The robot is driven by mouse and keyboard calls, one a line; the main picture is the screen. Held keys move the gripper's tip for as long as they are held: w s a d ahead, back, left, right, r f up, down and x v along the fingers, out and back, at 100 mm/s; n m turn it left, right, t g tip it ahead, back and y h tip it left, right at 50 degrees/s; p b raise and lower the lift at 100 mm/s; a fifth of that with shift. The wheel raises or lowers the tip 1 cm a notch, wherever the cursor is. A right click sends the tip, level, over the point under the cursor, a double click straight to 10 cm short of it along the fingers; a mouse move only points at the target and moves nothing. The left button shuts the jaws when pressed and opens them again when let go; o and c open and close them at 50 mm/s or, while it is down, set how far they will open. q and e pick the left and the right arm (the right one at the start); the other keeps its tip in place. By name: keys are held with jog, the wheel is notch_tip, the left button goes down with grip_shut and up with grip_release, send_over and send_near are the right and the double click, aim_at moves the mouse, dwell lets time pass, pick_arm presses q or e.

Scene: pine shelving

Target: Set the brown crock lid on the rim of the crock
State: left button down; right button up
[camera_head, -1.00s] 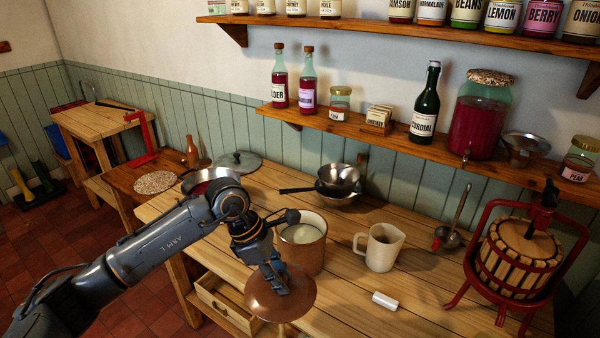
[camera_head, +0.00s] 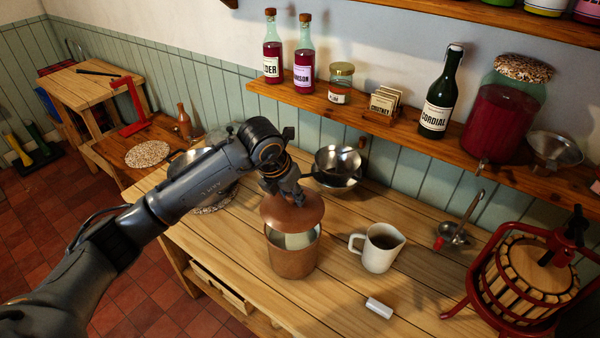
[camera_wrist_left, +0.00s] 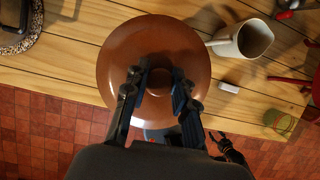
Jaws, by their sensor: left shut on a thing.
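The brown crock lid (camera_head: 292,210) is a round copper-brown disc with a knob. My left gripper (camera_head: 284,196) is shut on its knob and holds it over the crock. The brown crock (camera_head: 292,260) stands upright on the bench, and its pale inside shows between the lid's near edge and the front rim. The lid looks raised above the rim and set towards its far side. In the left wrist view the lid (camera_wrist_left: 120,62) hides the crock, with the fingers (camera_wrist_left: 158,82) on both sides of the knob. A dark claw-like shape, perhaps my right gripper (camera_wrist_left: 226,146), shows at lower right there.
A red-framed press (camera_head: 520,278) is at right. Shelf bottles (camera_head: 440,95) stand above the bench's back.

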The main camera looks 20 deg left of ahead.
aim_at(291, 205)
pick_arm(q)
jog(key=shift+w, duration=0.4)
jog(key=shift+s+f+b, duration=0.8)
jog(key=shift+s+f, duration=0.05)
jog(key=shift+f, duration=0.2)
jog(key=shift+b+x, duration=0.45)
jog(key=shift+x, duration=0.7)
jog(key=shift+s+a+f+b, duration=0.15)
jog(key=shift+f+b, duration=0.2)
jog(key=shift+f, duration=0.65)
pick_arm(e)
jog(key=f, duration=0.1)
jog(key=s+f, duration=0.1)
jog(key=f, duration=0.1)
jog(key=shift+s+d+f, duration=0.25)
jog(key=shift+s+f, duration=0.05)
jog(key=shift+s, duration=0.1)
pick_arm(q)
jog(key=shift+f+b, duration=0.15)
jog(key=shift+b, duration=0.15)
pick_arm(e)
jog(key=shift+f, duration=0.1)
